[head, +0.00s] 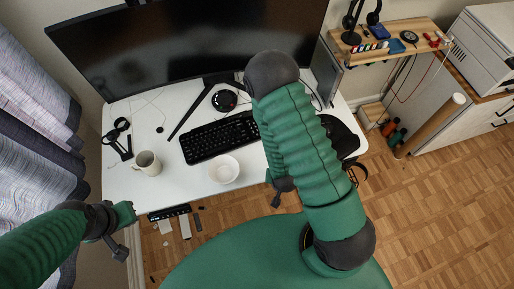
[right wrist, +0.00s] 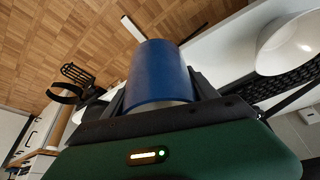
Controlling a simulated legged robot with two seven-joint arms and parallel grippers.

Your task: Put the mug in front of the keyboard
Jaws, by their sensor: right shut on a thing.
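A blue cylindrical mug-like object (right wrist: 160,72) is between the two fingers of my right gripper (right wrist: 162,88) in the right wrist view. The gripper is shut on it; no handle shows. In the head view my right arm covers most of that gripper and the blue object. The black keyboard (head: 219,138) lies on the white desk, its right end behind my right arm. A cream mug (head: 148,163) stands upright left of the keyboard. My left gripper (head: 122,230) is at the lower left, off the desk's front edge; its fingers are unclear.
A white bowl (head: 223,169) sits in front of the keyboard, near the front edge of the desk (head: 180,182); it also shows in the right wrist view (right wrist: 288,48). A monitor (head: 190,45) stands behind. A black headset-like stand (head: 118,138) is at the left.

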